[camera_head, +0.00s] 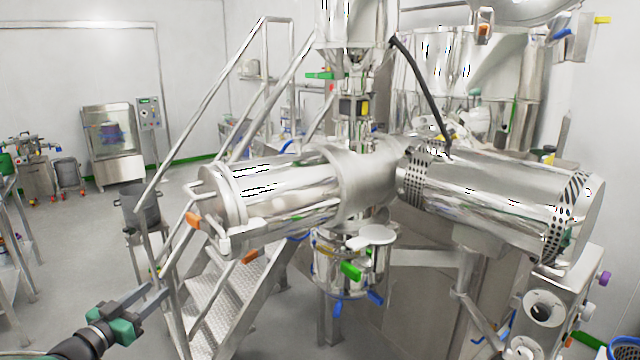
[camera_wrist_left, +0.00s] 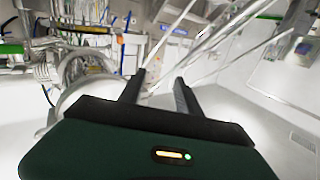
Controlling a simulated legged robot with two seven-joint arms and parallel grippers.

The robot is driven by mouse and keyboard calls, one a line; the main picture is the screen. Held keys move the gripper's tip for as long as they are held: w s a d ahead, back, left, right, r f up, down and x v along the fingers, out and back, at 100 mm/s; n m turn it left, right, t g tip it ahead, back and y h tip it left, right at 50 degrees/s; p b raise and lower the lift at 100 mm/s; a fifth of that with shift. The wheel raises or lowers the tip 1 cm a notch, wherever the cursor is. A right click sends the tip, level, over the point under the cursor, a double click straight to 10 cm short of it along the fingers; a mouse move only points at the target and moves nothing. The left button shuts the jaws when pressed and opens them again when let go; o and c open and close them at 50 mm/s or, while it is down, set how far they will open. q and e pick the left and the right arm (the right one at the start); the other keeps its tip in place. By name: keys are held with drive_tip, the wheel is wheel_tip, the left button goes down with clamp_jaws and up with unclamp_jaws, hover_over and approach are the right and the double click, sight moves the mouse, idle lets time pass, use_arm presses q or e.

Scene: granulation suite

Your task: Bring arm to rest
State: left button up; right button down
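My left arm comes in at the lower left of the head view, with a dark green and black gripper (camera_head: 157,292). Its two dark fingers point up and to the right, in front of the steel stair frame in the picture. In the left wrist view the fingers of this gripper (camera_wrist_left: 160,75) stand apart with nothing between them, so it is open and empty. I cannot tell whether the fingertips touch the stair frame. My right arm and gripper do not show in either view.
A large horizontal steel cylinder machine (camera_head: 290,195) fills the middle. Steel stairs (camera_head: 225,300) with handrails stand left of it, close behind my left gripper in the picture. A steel table (camera_head: 18,265) is at the left edge. Grey floor (camera_head: 90,235) lies open between them.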

use_arm(q)
drive_tip(key=s+d+f+n+g+y, duration=0.5)
drive_tip(key=s+d+f+y, duration=0.2)
drive_tip(key=s+d+f, duration=0.15)
drive_tip(key=s+d+f+g, duration=0.3)
drive_tip(key=s+d+f, duration=0.1)
drive_tip(key=s, duration=0.4)
drive_tip(key=s+d+f+g+h, duration=0.1)
drive_tip(key=s+d+f+g, duration=0.2)
drive_tip(key=s, duration=0.6)
drive_tip(key=s+d+f+g, duration=0.3)
drive_tip(key=s+d+f, duration=0.1)
drive_tip(key=s, duration=0.4)
drive_tip(key=shift+s+d+f+m, duration=0.3)
drive_tip(key=shift+d+f+m, duration=0.05)
drive_tip(key=shift+d+m, duration=0.1)
